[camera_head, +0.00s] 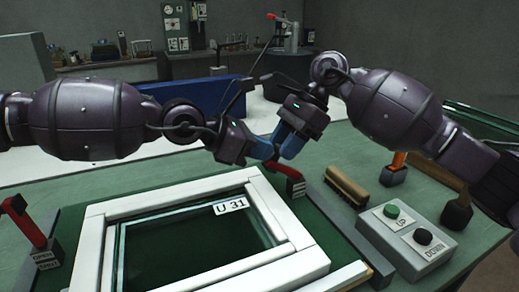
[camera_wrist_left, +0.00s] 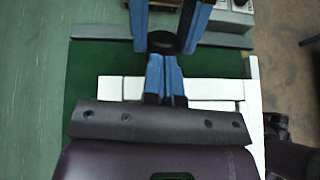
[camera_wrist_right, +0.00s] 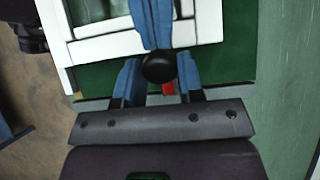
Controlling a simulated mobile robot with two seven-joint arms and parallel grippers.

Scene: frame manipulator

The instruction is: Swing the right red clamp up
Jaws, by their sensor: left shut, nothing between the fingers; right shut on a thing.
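The right red clamp (camera_head: 284,169) stands at the right back corner of the white frame (camera_head: 290,225), on a dark base with a label. Only a short piece of its red lever shows, and the grippers partly hide it. In the right wrist view its black knob (camera_wrist_right: 158,68) sits between the blue fingers of my right gripper (camera_wrist_right: 159,80), which is shut on it. A bit of red shows below the knob. My left gripper (camera_head: 266,152) is shut and empty, close beside the right one. The knob also shows just beyond the left fingertips in the left wrist view (camera_wrist_left: 163,43).
The frame lies on a green table around a glass pane with a "U 31" label (camera_head: 231,206). Another red clamp (camera_head: 22,218) stands at the left. A brush (camera_head: 346,187), a grey UP/DOWN button box (camera_head: 407,240) and black-headed tools (camera_head: 394,172) lie to the right.

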